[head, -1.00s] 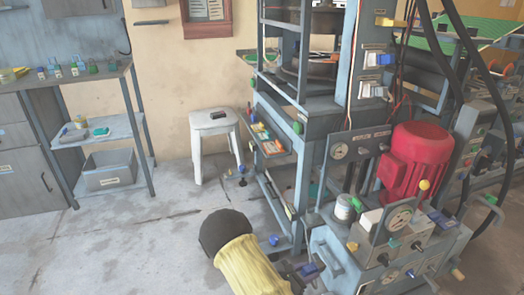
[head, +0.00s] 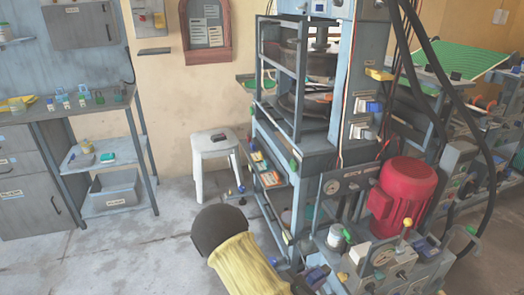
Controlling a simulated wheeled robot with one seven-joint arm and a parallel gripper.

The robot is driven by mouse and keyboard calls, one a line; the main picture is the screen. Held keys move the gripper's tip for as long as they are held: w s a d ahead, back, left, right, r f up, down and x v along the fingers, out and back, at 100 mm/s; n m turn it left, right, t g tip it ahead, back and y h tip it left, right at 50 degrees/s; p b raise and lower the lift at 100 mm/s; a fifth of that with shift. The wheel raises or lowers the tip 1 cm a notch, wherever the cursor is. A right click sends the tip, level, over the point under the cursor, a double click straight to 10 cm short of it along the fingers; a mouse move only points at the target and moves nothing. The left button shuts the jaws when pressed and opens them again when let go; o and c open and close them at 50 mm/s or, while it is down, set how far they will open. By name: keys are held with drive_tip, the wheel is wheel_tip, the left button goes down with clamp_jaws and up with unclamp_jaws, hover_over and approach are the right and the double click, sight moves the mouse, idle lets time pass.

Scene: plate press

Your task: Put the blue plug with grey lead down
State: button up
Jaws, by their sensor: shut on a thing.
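My arm, with a dark rounded joint and a yellow sleeve, reaches in from the bottom of the head view. My gripper (head: 305,284) is small and dark at the bottom edge, partly cut off and crowded by the machine behind it. It is shut on the blue plug (head: 318,273), which shows as a small blue piece beside the front of the press. I cannot make out its grey lead. Whether the plug touches anything besides my gripper cannot be told.
The press frame (head: 300,150) stands right of my arm, with a red motor (head: 404,190) and a valve block with gauges. A white stool (head: 213,150) stands behind. A workbench (head: 75,103) with a grey bin (head: 115,192) is at left. Floor between is clear.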

wheel_tip(320, 180, up, 24)
drive_tip(key=p, duration=2.7)
drive_tip(key=shift+p, duration=0.35)
drive_tip(key=shift+d, duration=0.1)
drive_tip(key=n+t+y, duration=0.6)
drive_tip(key=n+y, duration=0.4)
drive_tip(key=y, duration=0.2)
hover_over(314, 274)
drive_tip(key=w, duration=0.1)
drive_tip(key=shift+f, duration=2.5)
drive_tip(key=shift+s+f, duration=0.25)
drive_tip(key=shift+f, duration=0.75)
drive_tip(key=shift+s+f, duration=0.25)
drive_tip(key=shift+f, duration=0.7)
